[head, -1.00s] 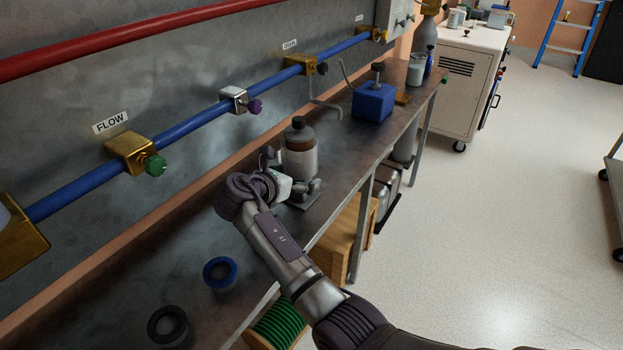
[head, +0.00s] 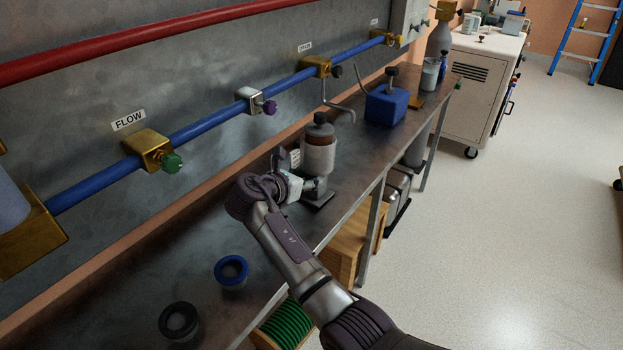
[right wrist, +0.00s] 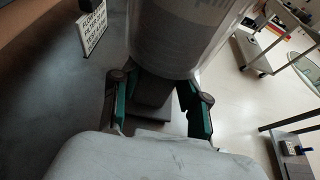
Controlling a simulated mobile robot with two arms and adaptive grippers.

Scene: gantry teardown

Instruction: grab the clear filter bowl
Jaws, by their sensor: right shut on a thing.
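The clear filter bowl (head: 319,157) is a pale, see-through cylinder with a brown band and a dark cap. It stands upright above a small dark base plate (head: 318,199) on the bench. My right gripper (head: 306,186) is at its lower part and is shut on it. In the right wrist view the bowl (right wrist: 180,40) fills the upper middle, with the green-lined fingers (right wrist: 160,105) on both sides below it. The exact contact is partly hidden. My left gripper is not in view.
On the metal bench (head: 255,215) stand a blue block (head: 386,105), a blue ring (head: 231,271) and a black ring (head: 179,320). A blue pipe (head: 210,127) with valves runs along the wall behind. A white cabinet (head: 484,85) is beyond the bench.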

